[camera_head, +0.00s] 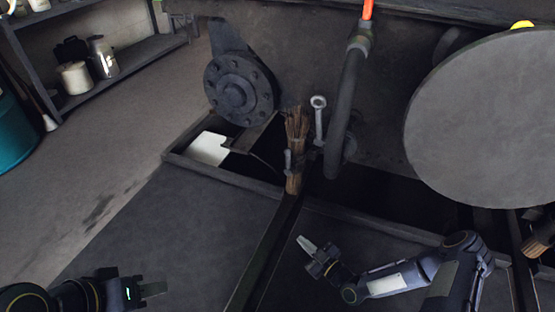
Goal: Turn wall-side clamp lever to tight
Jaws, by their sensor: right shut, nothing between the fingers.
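A slim grey metal piece with a ring-shaped top (318,112) stands upright beside a bundle of brown sticks (296,140), against the dark machine side. A small grey bracket or clamp (289,162) sits at the bundle's lower part. I cannot tell which of these, if either, is the wall-side clamp lever. My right gripper (306,244) is shut and empty, over the dark floor plate below the bundle and apart from it. My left gripper (150,288) is at the bottom left, far from the bundle; its jaw opening is unclear.
A round bolted flange (238,90) is left of the bundle. A thick grey pipe (347,105) hangs to its right. A large grey disc (485,115) fills the right side. An open pit with a frame edge (225,176) runs below. A shelf with containers (125,60) stands at left.

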